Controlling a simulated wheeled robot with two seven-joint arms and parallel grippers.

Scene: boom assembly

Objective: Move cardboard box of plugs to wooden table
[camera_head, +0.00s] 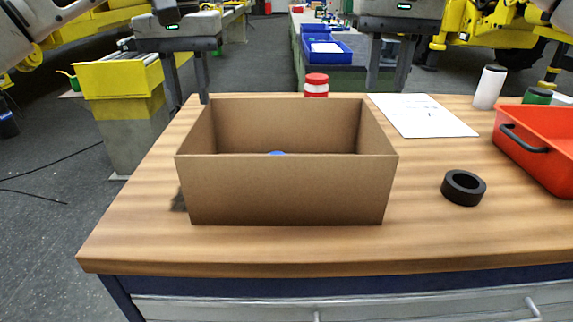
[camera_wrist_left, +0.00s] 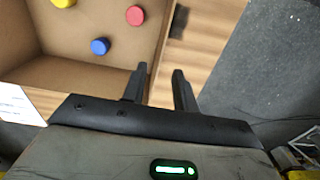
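The open cardboard box (camera_head: 285,190) stands upright on the wooden table (camera_head: 270,245) in the head view. A blue plug (camera_head: 276,153) just shows above its front wall. In the left wrist view the box (camera_wrist_left: 95,20) holds a yellow plug (camera_wrist_left: 63,2), a red plug (camera_wrist_left: 135,15) and a blue plug (camera_wrist_left: 100,46). My left gripper (camera_head: 188,88) is open, its fingers pointing down near the box's back left corner. Its fingers (camera_wrist_left: 159,70) show apart beside the box wall; contact cannot be told. My right gripper (camera_head: 390,80) is open and empty, behind the box's back right side.
A paper sheet (camera_head: 422,115) lies right of the box. A black ring (camera_head: 463,188), an orange bin (camera_head: 545,155), a white bottle (camera_head: 489,88) and a green-lidded jar (camera_head: 537,96) are further right. A red-and-white container (camera_head: 316,84) stands behind the box. The table's front strip is clear.

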